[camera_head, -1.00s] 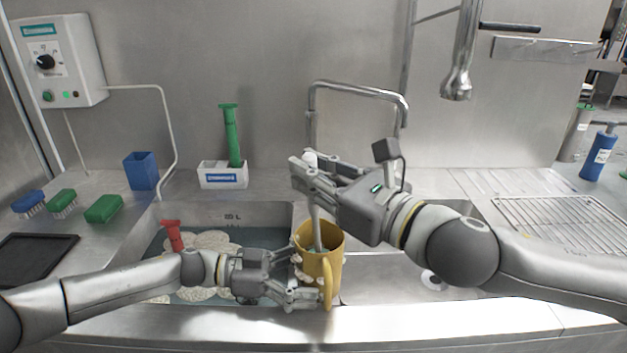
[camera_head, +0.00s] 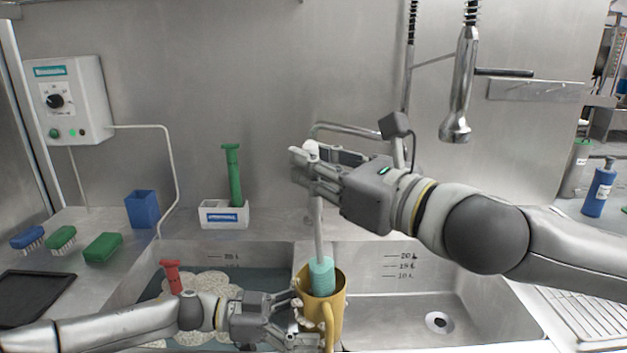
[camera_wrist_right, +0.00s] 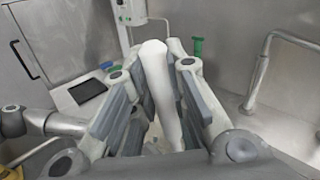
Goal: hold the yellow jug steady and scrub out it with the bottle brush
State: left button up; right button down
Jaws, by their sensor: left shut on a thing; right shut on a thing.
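The yellow jug (camera_head: 336,306) is upright at the divider between the two sink basins, with foam on its left side. My left gripper (camera_head: 308,322) is shut on the jug from the left. My right gripper (camera_head: 304,168) is above the jug and shut on the bottle brush's white handle. The bottle brush (camera_head: 319,235) hangs down with its teal head (camera_head: 321,273) at the jug's mouth, partly inside it; the lower end of the head is hidden by the jug. In the right wrist view the white brush handle (camera_wrist_right: 160,85) lies between the fingers.
The left basin holds foamy water (camera_head: 215,285) and a red-handled tool (camera_head: 172,275). The right basin (camera_head: 400,310) is empty with a drain. A faucet (camera_head: 325,128) stands behind my right gripper, and a spray head (camera_head: 457,120) hangs at right. Brushes (camera_head: 62,238) lie at left.

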aim_at(313, 142)
jog(key=shift+r, duration=3.25)
pick_arm(q)
jog(key=o, duration=0.7)
jog(key=a, duration=0.4)
jog(key=a+r, duration=0.1)
jog(key=a, duration=0.7)
jog(key=shift+r, duration=0.2)
pick_arm(e)
jog(key=shift+r, duration=0.1)
